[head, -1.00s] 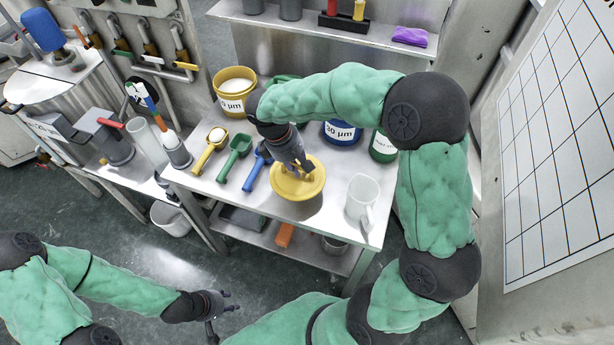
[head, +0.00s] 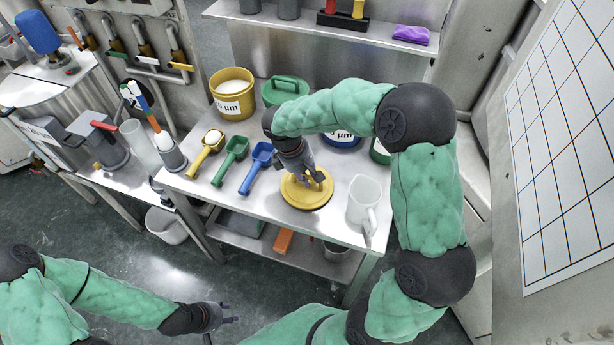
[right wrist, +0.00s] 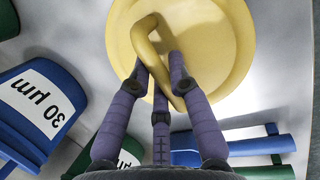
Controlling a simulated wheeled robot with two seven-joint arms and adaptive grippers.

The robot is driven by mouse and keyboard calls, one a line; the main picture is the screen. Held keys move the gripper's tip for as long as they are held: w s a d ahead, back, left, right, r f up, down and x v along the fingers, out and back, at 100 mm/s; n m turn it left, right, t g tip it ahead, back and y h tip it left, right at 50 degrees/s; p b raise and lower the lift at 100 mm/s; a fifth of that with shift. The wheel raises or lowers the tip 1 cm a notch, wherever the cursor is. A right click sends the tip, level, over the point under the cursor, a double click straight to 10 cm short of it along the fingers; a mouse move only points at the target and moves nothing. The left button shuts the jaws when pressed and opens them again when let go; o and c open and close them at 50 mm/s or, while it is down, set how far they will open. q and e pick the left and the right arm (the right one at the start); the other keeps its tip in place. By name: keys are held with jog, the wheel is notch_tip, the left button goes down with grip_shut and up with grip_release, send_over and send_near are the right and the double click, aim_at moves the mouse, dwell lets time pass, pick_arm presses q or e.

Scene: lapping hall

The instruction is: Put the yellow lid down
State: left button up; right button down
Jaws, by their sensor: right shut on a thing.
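The yellow lid (head: 300,198) is flat and round with a raised handle. It is at the front middle of the steel table (head: 335,229), left of the clear jug. A thin dark shadow lies close along its front edge; I cannot tell for sure whether it touches the tabletop. My right gripper (head: 316,184) comes from above, shut on the lid's handle. In the right wrist view the fingers (right wrist: 163,80) close around the curved handle (right wrist: 160,55) of the lid (right wrist: 225,40). My left gripper (head: 225,325) is open and empty, low at the bottom left, away from the table.
The yellow tub (head: 233,97) stands uncovered with pale contents. A green-lidded tub (head: 285,90) and a blue tub (head: 345,140) stand at the back. Yellow (head: 206,152), green (head: 231,160) and blue (head: 257,166) scoops lie left of the lid. The jug (head: 363,200) is close on the right.

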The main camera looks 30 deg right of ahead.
aim_at(296, 185)
jog(key=shift+f, duration=0.15)
jog(key=c, duration=1.2)
grip_release()
jog(key=shift+o, duration=0.2)
jog(key=p+v, duration=0.5)
jog(key=v, duration=0.7)
jog(key=shift+w, duration=0.1)
